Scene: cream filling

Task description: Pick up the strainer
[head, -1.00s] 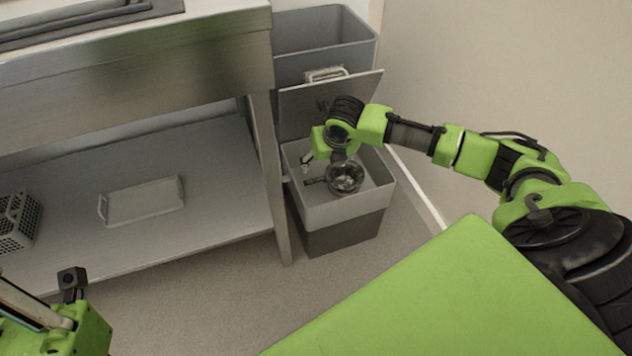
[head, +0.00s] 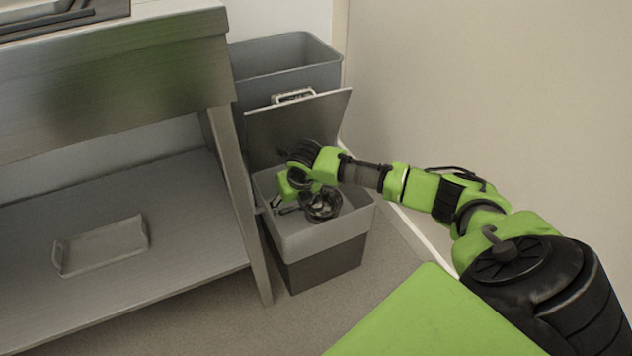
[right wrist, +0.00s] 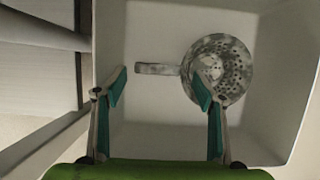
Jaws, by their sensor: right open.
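The metal strainer (head: 323,206) lies inside the open grey bin (head: 335,232). Its round perforated bowl (right wrist: 236,68) is at the right in the right wrist view, and its short flat handle (right wrist: 152,69) points left. My right gripper (right wrist: 160,84) is open and empty, its two fingertips apart on either side of the handle's line in that view. In the head view my right gripper (head: 282,203) is over the bin, partly hiding the strainer. I cannot tell the exact height gap between the fingers and the handle. My left gripper is not in view.
The bin's lid (head: 290,130) stands raised behind it. A taller grey bin (head: 285,65) is further back. A steel table leg (head: 238,200) stands close on the left. A tray (head: 100,247) lies on the lower shelf. A wall is on the right.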

